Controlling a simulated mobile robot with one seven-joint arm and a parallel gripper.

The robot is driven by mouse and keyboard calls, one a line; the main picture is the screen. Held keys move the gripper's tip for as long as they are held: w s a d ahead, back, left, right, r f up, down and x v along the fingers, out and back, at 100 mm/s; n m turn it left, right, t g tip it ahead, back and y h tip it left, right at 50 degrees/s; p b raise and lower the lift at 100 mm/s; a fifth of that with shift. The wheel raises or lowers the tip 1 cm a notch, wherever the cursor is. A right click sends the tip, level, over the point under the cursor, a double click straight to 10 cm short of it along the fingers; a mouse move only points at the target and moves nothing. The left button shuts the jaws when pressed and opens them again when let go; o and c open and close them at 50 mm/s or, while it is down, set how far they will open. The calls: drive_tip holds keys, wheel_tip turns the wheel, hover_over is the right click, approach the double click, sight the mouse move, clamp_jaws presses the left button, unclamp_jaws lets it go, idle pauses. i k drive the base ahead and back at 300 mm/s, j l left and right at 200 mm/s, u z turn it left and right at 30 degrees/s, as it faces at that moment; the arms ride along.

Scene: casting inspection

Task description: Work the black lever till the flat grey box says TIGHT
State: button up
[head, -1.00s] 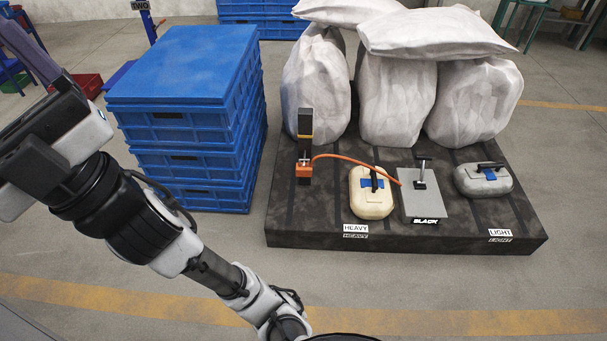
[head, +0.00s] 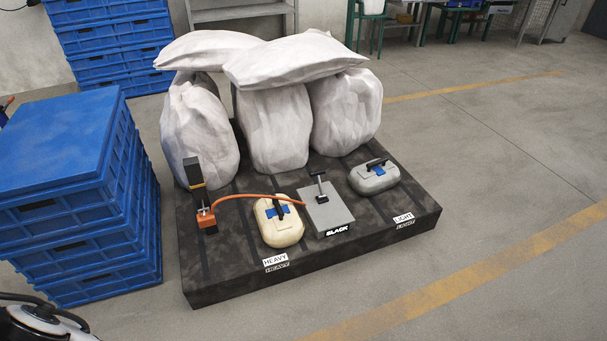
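The black lever (head: 194,173) stands nearly upright on a small orange base (head: 206,220) at the left of a dark pallet. It has a yellow band low on its shaft. An orange hose (head: 250,196) runs from the base to the flat grey box (head: 327,212). The box's front label (head: 337,230) reads SLACK. My gripper is out of view; only a piece of my arm shows at the bottom left corner.
The pallet (head: 330,263) also bears a cream case (head: 279,229) by the HEAVY label, a grey case (head: 373,181) by the LIGHT label, and white sacks (head: 273,130) behind. Stacked blue crates (head: 75,200) stand close on the left. Floor in front and right is clear.

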sight(317, 173)
drive_tip(key=z, duration=0.4)
drive_tip(key=i+j, duration=0.1)
drive_tip(key=i, duration=0.5)
drive_tip(key=i+j+z, duration=0.15)
drive_tip(key=i, duration=0.4)
drive_tip(key=i+j, duration=0.1)
drive_tip(key=i, duration=0.5)
